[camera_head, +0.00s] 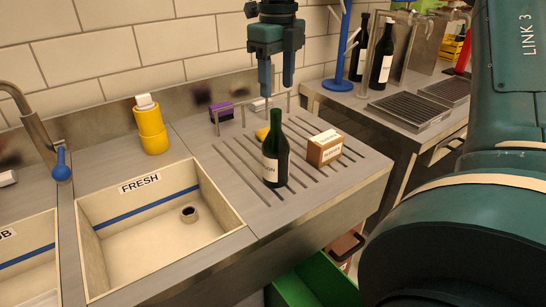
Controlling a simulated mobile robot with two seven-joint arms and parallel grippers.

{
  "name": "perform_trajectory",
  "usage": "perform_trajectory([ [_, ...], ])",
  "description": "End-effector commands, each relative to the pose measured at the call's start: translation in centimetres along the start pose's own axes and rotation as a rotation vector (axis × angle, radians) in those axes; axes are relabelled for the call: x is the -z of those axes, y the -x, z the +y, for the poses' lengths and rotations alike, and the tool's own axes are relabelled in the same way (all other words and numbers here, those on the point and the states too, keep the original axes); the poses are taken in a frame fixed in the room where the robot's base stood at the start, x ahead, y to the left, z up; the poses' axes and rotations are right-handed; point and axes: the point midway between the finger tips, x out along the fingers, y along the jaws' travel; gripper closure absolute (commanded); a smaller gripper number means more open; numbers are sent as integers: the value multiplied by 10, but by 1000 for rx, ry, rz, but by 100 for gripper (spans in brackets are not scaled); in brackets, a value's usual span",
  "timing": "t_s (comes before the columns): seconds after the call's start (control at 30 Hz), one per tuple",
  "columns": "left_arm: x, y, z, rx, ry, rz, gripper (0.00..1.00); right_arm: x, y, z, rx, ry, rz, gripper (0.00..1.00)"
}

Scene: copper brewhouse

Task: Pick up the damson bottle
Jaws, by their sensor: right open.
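A dark green bottle (282,158) stands upright on the slotted steel drainboard. Its white label (271,167) is turned partly away, with only the last letters, like "ON", showing, so I cannot read the full name. My right gripper (277,86) points down, open and empty, above the bottle's neck in the picture. Its fingertips are apart from the bottle; how far behind the bottle they are is hard to tell. My left gripper is not in view.
A small labelled brown box (324,148) stands close right of the bottle. A yellow object (262,133), a low rail and a purple box (221,112) lie behind. The FRESH sink (140,184) is left. More dark bottles (382,58) stand on the back-right counter.

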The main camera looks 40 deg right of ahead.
Motion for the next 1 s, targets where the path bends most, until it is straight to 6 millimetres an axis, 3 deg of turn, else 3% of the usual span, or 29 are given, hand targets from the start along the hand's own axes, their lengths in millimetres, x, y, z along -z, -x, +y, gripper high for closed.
perform_trajectory([
  [0.1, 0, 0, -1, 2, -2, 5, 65, 0, -22, 0, -2, 1, 2, 49],
  [0.37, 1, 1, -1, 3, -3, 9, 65, 1, -41, 0, -2, 0, 2, 49],
  [0.63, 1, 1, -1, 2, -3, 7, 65, 3, -79, 3, -1, -1, 0, 49],
  [0.93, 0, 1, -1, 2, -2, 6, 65, 3, -86, 2, 0, -1, -1, 49],
  [1.0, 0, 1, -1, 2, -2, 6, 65, 3, -86, 2, 0, -1, -2, 53],
])
